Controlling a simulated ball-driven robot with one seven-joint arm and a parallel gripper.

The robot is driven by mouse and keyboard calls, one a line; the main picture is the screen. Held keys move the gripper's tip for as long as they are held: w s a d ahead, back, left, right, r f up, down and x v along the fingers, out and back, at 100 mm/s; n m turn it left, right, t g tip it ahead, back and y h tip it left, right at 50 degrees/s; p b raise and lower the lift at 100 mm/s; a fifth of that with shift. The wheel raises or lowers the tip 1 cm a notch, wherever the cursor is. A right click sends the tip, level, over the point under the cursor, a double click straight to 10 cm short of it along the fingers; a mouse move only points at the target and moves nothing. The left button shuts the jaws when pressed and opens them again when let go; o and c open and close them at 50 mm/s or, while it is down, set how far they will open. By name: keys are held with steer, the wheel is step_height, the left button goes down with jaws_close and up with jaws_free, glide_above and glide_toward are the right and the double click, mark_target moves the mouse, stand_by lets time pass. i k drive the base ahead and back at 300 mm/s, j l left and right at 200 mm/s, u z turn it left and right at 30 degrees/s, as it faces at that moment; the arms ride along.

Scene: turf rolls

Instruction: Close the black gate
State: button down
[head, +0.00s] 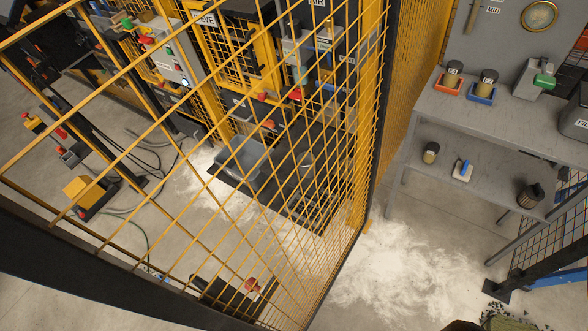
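At the right edge, a black wire-mesh panel (568,207) is partly in view, with a blue post or rail beside it. Most of it lies outside the picture, so I cannot tell whether it is the black gate or whether it stands open. A large yellow mesh panel (230,215) with a dark lower frame (90,278) fills the left and middle foreground. It meets a dark upright post near the middle. My gripper is not in view.
A grey workbench (440,110) with a lower shelf stands at the right, holding jars and small tools. White powder (395,270) covers the floor before it. Behind the yellow mesh are machinery, cables and a grey tray (240,165). An olive sack-like thing (510,322) shows at the bottom right.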

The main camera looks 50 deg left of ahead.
mark_target(34, 249)
steer(key=k+j+z, duration=0.1)
steer(key=k+j, duration=0.2)
steer(key=j, duration=0.25)
steer(key=k+j+z, duration=0.1)
steer(key=k+j, duration=0.25)
steer(key=j, duration=0.2)
steer(key=k+j+z, duration=0.15)
steer(key=k+j, duration=0.2)
steer(key=j, duration=0.15)
steer(key=k+j, duration=0.15)
steer(key=j, duration=0.15)
steer(key=k+j, duration=0.15)
steer(key=j, duration=0.15)
steer(key=l+z, duration=0.1)
